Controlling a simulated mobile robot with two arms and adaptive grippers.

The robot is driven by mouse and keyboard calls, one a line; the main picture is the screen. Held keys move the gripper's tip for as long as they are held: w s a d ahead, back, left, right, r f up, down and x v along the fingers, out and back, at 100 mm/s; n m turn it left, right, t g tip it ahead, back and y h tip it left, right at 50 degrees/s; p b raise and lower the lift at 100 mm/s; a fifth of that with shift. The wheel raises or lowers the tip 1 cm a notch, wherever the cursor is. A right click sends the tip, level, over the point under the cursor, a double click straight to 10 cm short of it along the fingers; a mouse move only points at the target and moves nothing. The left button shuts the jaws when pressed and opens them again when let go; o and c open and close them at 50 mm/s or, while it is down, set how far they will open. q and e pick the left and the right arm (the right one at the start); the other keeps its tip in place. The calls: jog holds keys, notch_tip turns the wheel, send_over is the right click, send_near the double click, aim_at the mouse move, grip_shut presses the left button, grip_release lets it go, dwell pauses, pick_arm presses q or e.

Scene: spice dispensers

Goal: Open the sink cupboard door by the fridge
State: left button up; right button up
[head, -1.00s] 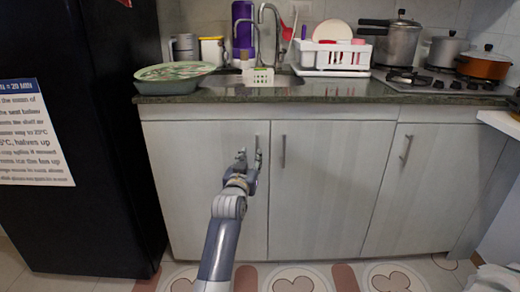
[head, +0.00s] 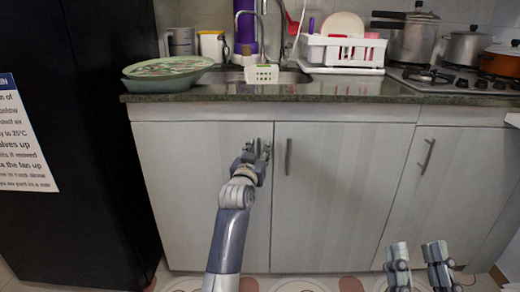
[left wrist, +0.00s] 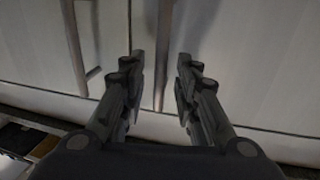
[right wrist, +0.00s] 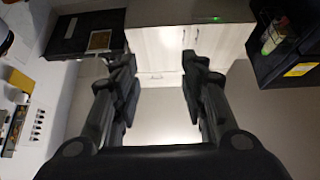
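The sink cupboard door by the fridge (head: 190,190) is pale wood and looks shut. Its upright metal handle is at its top right edge, mostly hidden by my left gripper (head: 258,150) in the head view. In the left wrist view my left gripper (left wrist: 160,75) is open, and the handle (left wrist: 163,50) shows between its fingertips; I cannot tell if they touch it. My right gripper (head: 418,250) is open and empty, low in front of the right-hand door; it also shows in the right wrist view (right wrist: 160,70).
The black fridge (head: 75,140) stands left of the cupboard. The middle door's handle (head: 288,156) is close to the right of my left gripper. The counter (head: 300,92) above holds a green-rimmed basin (head: 160,82) and a white dish rack (head: 340,50). Patterned floor lies below the doors.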

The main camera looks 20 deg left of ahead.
pick_arm(q)
jog(key=shift+w, duration=0.45)
pick_arm(e)
jog(key=shift+s+r+t, duration=0.1)
jog(key=shift+r+t, duration=0.4)
jog(key=shift+r, duration=0.2)
pick_arm(q)
grip_shut()
jog(key=shift+s, duration=0.1)
pick_arm(e)
jog(key=shift+a, duration=0.1)
